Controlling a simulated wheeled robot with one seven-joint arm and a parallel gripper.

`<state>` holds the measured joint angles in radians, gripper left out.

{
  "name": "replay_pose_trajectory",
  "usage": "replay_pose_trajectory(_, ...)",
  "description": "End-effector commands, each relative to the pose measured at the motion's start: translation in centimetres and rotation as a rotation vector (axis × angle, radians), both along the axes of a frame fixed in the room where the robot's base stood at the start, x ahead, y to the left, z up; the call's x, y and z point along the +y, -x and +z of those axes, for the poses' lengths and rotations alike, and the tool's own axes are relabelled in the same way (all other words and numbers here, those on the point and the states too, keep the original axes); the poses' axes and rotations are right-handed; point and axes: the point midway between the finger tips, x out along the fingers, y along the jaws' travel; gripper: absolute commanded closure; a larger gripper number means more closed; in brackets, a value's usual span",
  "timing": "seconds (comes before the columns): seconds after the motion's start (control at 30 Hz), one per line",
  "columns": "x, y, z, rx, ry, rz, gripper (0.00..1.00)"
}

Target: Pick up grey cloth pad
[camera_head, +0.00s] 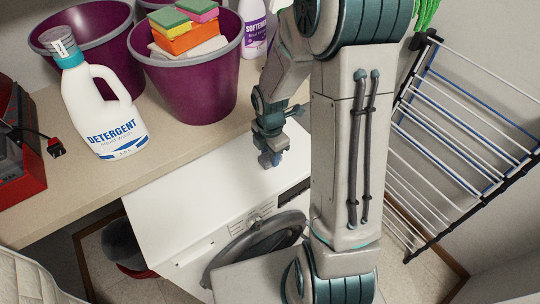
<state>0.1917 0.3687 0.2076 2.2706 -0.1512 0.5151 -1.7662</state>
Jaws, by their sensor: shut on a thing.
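My gripper (269,158) is near the middle of the view, pointing down over the white top of the washing machine, just in front of the counter edge. It is shut on a small blue-grey thing, mostly hidden by the fingers; I cannot tell if it is the cloth pad. A pale grey pad (208,48) lies in the right purple bucket (192,90), under an orange sponge and two sponges with yellow layers. My gripper is apart from that bucket, to its lower right.
A white detergent bottle (100,110) and another purple bucket (105,40) stand on the wooden counter (75,195). A red toolbox (20,165) is at the left. The washing machine (180,205) is below. A drying rack (450,150) stands close at right.

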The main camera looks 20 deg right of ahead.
Motion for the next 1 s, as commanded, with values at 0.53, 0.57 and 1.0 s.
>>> replay_pose_trajectory(0.53,-7.2,3.7,7.5,-0.005,0.002,-0.007,0.86)
replay_pose_trajectory(0.57,-7.6,4.0,7.8,-0.004,0.002,-0.006,0.86)
replay_pose_trajectory(1.0,-10.3,5.5,9.7,0.000,0.000,0.001,0.86)
